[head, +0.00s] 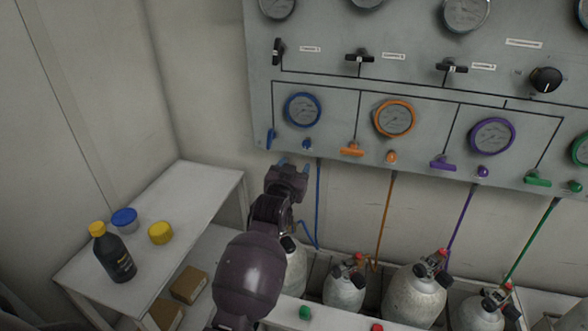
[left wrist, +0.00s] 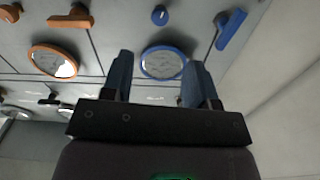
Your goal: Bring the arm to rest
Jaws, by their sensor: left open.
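My left arm comes up from the bottom of the head view. Its gripper (head: 284,163) is just below the air panel (head: 335,140), under the blue-ringed gauge (head: 302,110) and the blue knob (head: 307,144). In the left wrist view the two blue fingers of the gripper (left wrist: 157,82) stand apart with nothing between them. Beyond them are the blue gauge (left wrist: 163,63), the blue lever handle (left wrist: 231,29) and the blue knob (left wrist: 159,15). The blue lever handle (head: 270,138) hangs down in the head view. My right gripper is not in view.
Several grey cylinders (head: 414,296) stand in a rack below the panel, with coloured hoses above.

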